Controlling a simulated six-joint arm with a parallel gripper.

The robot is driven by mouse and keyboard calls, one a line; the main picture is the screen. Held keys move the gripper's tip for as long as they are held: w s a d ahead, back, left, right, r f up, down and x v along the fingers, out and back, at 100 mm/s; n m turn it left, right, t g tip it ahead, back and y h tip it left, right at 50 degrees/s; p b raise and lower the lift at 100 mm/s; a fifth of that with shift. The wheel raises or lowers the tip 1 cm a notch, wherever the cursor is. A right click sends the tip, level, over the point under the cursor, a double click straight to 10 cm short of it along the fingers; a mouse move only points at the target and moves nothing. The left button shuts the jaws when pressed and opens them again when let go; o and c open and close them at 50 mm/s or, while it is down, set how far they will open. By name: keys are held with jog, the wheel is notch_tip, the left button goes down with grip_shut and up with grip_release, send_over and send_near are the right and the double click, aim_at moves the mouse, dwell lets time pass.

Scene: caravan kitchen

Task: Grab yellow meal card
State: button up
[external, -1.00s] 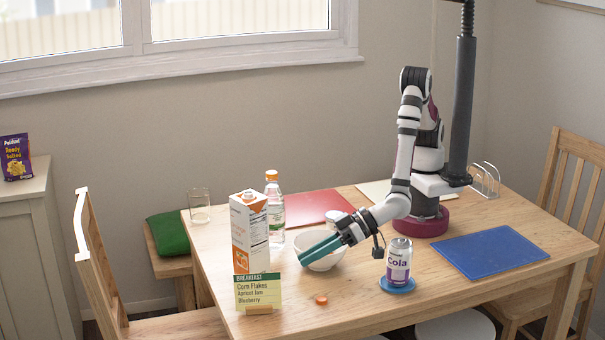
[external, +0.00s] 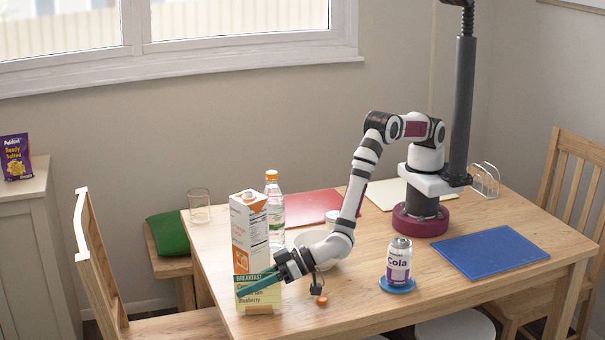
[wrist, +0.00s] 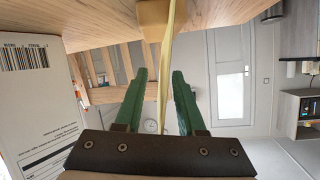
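The yellow meal card (external: 258,299), pale yellow with a green "BREAKFAST" header, stands upright in a small wooden holder (external: 259,309) near the table's front left corner. My gripper (external: 243,293) is at the card, its teal fingers across the card's face in the external view and hiding part of the text. In the wrist view the card (wrist: 168,55) shows edge-on as a thin strip between the two fingers (wrist: 159,76). The fingers are apart, with a gap on both sides of the card. The holder (wrist: 153,14) shows at the top there.
A juice carton (external: 247,232) stands just behind the card; its side (wrist: 38,95) fills the wrist view's left. A bottle (external: 275,205) and white bowl (external: 305,239) are behind. An orange cap (external: 321,300) and a cola can (external: 398,262) on a blue coaster (external: 397,287) are right.

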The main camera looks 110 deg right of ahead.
grip_shut()
dwell(1.4)
